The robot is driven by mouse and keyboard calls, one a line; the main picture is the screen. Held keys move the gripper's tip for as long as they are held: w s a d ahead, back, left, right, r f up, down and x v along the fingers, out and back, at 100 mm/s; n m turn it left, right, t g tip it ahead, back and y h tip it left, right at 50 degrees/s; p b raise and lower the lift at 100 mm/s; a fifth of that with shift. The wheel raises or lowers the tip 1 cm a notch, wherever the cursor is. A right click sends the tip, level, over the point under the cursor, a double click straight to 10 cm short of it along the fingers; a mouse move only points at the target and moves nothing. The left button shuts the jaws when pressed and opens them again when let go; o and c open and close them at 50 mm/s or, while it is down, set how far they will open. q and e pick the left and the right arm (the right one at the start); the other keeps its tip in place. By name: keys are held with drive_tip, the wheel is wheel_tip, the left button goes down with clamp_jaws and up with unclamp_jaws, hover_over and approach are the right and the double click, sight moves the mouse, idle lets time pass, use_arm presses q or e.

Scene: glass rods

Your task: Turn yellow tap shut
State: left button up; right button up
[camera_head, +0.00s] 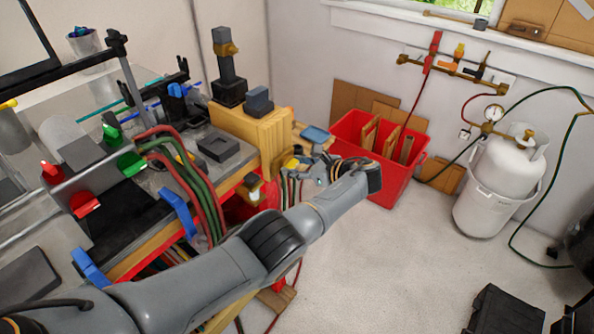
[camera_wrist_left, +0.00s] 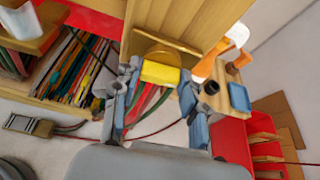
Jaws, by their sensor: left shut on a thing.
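The yellow tap (camera_wrist_left: 160,73) sits between the two fingers of my left gripper (camera_wrist_left: 158,84) in the left wrist view, below a brass round part (camera_wrist_left: 160,52) on the wooden bench. The fingers touch it from both sides, so the gripper is shut on it. In the head view a small yellow patch (camera_head: 291,163) shows at the bench's front edge, beside my left gripper (camera_head: 302,170); the wrist partly hides this spot. My right gripper is in neither view.
Red and green hoses (camera_head: 188,180) hang at the bench front. A red crate (camera_head: 384,178) with wooden dividers stands just beyond the gripper. A white gas cylinder (camera_head: 505,172) stands at right. Wall taps (camera_head: 459,52) are at the back.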

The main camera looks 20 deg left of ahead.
use_arm(q)
drive_tip(key=shift+a+m+b, duration=0.15)
drive_tip(key=shift+m+b, duration=0.15)
drive_tip(key=shift+b, duration=0.05)
drive_tip(key=shift+r, duration=0.1)
idle(0.3)
drive_tip(key=o, duration=1)
drive_tip(key=shift+g, duration=0.3)
drive_tip(key=shift+c, duration=0.2)
drive_tip(key=shift+o, duration=0.9)
drive_tip(key=shift+w+a, duration=0.1)
drive_tip(key=shift+a, duration=0.05)
drive_tip(key=v, duration=0.7)
drive_tip(key=shift+d, duration=0.3)
